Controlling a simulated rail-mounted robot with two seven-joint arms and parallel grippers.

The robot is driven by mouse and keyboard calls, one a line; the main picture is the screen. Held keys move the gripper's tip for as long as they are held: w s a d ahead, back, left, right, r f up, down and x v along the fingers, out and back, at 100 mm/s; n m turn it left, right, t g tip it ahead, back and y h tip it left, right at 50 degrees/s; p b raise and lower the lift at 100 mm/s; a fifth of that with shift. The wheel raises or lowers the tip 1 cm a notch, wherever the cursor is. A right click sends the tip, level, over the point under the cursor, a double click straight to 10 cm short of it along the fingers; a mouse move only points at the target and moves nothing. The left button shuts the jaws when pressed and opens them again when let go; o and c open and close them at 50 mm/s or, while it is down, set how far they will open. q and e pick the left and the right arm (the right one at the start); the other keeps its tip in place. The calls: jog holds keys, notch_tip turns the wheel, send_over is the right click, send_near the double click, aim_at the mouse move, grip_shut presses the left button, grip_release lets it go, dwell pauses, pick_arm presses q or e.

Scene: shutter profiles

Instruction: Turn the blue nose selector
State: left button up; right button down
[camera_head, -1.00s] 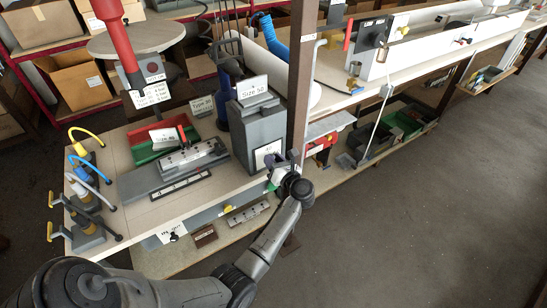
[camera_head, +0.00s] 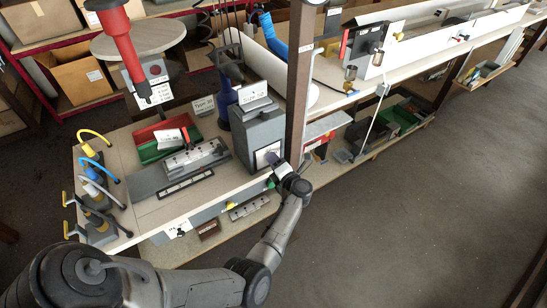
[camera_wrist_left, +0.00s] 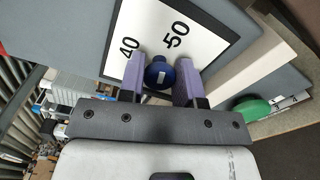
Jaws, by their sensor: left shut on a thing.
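The blue nose selector (camera_wrist_left: 160,73) is a round knob with a pale mark. It sits on a white dial plate (camera_wrist_left: 205,35) with the numbers 40 and 50 in the left wrist view. My left gripper (camera_wrist_left: 160,78) has its purple fingers on either side of the knob and is shut on it. In the head view my left gripper (camera_head: 277,165) is at the front face of the grey box (camera_head: 258,135) labelled Size 50, where fingers and wrist hide the knob. My right gripper is in neither view.
A green knob (camera_wrist_left: 252,111) is close to the right of my left gripper. A brown post (camera_head: 298,80) stands just right of the grey box. A red tool (camera_head: 122,50) hangs at the upper left. Yellow, blue and white hoses (camera_head: 95,165) are at the bench's left end.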

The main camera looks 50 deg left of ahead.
pick_arm(q)
jog(key=shift+m+p, duration=0.8)
jog(key=shift+m, duration=0.8)
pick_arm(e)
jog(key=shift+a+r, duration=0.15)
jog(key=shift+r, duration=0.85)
pick_arm(q)
jog(key=o, duration=0.9)
